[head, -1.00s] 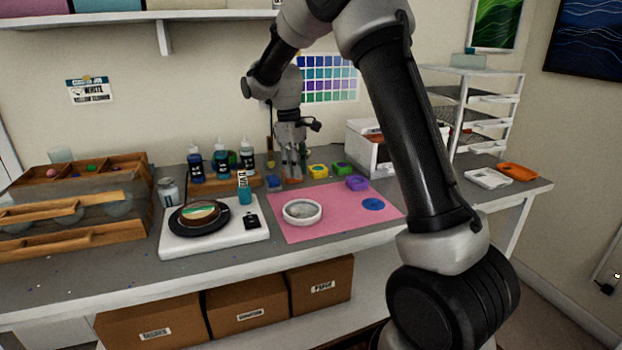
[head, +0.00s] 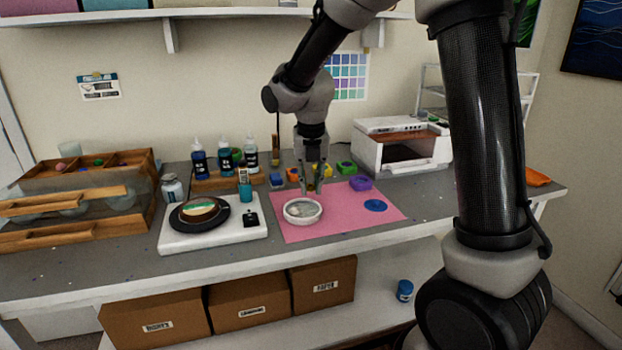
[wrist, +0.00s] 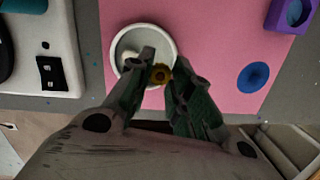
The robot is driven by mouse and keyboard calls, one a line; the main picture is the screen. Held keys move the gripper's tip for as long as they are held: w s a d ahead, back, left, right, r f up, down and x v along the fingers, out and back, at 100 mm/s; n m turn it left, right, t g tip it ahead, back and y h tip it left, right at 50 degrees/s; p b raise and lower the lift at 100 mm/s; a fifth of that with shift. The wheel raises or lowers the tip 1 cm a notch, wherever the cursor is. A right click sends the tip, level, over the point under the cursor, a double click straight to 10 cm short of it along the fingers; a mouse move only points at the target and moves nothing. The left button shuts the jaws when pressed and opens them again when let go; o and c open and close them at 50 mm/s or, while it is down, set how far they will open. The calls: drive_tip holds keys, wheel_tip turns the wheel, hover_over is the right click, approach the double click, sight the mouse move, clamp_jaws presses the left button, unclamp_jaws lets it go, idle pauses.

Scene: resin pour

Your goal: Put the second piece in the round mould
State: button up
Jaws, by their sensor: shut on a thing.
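The round white mould (head: 303,217) lies on the pink mat (head: 357,225). In the wrist view its rim (wrist: 113,57) surrounds a greyish fill with a small pale piece (wrist: 130,57) at the left inside. My gripper (head: 314,188) points down above the mat, at the mould's back right. In the wrist view my gripper (wrist: 166,68) is shut on a small amber-yellow piece (wrist: 161,75). The piece overlaps the mould's right rim in that view; its height above it is hard to tell. The fingers hide part of the mould.
A blue disc (head: 376,205) and a purple pot (head: 361,183) are right of the mould. Several small coloured pots and bottles stand behind. A white box-shaped machine (head: 378,150) stands back right.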

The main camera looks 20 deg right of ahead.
drive_tip(key=shift+f, duration=2.35)
drive_tip(key=o, duration=1.1)
drive_tip(key=shift+r, duration=3.55)
